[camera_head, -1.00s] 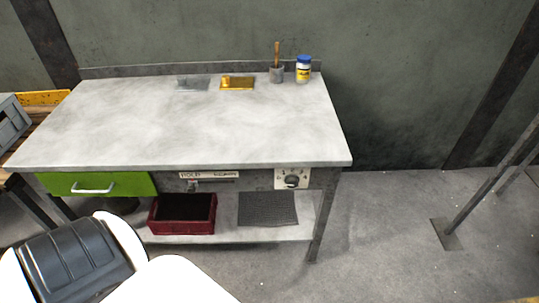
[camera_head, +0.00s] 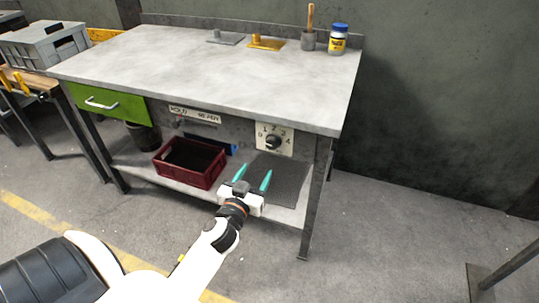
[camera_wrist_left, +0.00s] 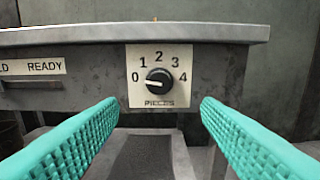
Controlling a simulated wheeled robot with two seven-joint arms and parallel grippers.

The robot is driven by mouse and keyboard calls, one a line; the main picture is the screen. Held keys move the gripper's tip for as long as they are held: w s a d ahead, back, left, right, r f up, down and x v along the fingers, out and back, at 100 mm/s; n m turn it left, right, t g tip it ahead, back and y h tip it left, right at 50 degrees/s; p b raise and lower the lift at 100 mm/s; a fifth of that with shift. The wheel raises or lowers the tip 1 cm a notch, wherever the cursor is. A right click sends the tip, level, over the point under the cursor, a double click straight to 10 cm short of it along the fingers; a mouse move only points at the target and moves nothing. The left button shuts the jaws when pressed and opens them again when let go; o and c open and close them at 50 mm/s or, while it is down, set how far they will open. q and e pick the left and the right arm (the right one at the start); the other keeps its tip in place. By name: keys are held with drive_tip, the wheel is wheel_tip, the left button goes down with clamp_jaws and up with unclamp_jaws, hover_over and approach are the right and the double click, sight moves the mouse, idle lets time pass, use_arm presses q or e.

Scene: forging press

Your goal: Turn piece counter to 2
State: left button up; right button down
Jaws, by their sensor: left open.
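The piece counter is a pale square plate (camera_head: 274,138) on the front apron of the workbench, with a black round knob (camera_head: 273,143). In the left wrist view the plate (camera_wrist_left: 160,55) reads 0 to 4 around the knob (camera_wrist_left: 159,81), with PIECES below. A light mark on the knob's left side appears to point toward 0. My left gripper (camera_head: 252,177) is open and empty in front of and below the counter, apart from it. In the left wrist view its teal fingers (camera_wrist_left: 160,110) frame the knob from either side. My right gripper is not in view.
The workbench top (camera_head: 200,65) overhangs the counter. A HOLD/READY plate (camera_head: 195,114) and green drawer (camera_head: 110,102) are left of it. A dark red crate (camera_head: 190,163) and dark mat (camera_head: 280,180) lie on the lower shelf. Floor to the right is open.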

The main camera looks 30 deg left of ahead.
sight(271, 145)
use_arm(q)
drive_tip(key=x, duration=1)
drive_tip(key=shift+w, duration=0.15)
drive_tip(key=shift+w+a, duration=0.2)
drive_tip(key=shift+w, duration=0.45)
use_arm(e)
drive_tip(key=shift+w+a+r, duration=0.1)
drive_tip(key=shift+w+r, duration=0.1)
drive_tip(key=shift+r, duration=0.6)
use_arm(q)
drive_tip(key=shift+c, duration=0.6)
drive_tip(key=c, duration=0.9)
